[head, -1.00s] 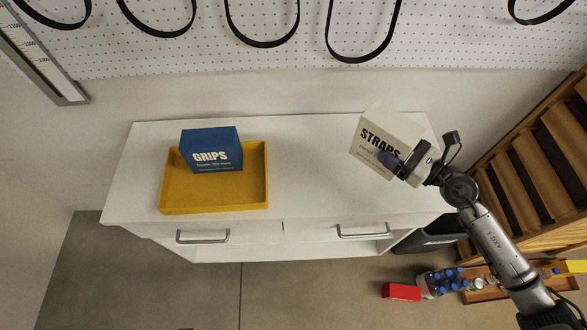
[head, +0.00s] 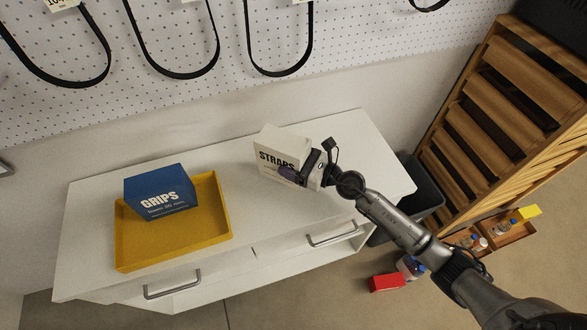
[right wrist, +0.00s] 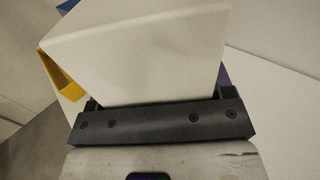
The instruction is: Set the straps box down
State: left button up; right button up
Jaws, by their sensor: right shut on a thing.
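The straps box (head: 272,157) is white with dark "STRAPS" lettering. It is over the right half of the white cabinet top (head: 345,150) in the head view; I cannot tell whether its base touches the surface. My right gripper (head: 297,172) is shut on its right side. In the right wrist view the box (right wrist: 150,60) fills the space between the fingers, which are mostly hidden. A blue grips box (head: 160,195) sits in a yellow tray (head: 218,225) to the left. My left gripper is not in view.
Bare cabinet top lies between the tray and the straps box, and to the right. A pegboard (head: 345,50) with hanging black straps is behind. A wooden slatted rack (head: 500,90), a dark bin (head: 420,195) and a red box (head: 387,283) are at the right.

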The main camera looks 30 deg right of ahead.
jog(key=shift+f+b, duration=1.2)
jog(key=shift+f, duration=0.75)
jog(key=shift+f, duration=0.1)
jog(key=o, duration=1.1)
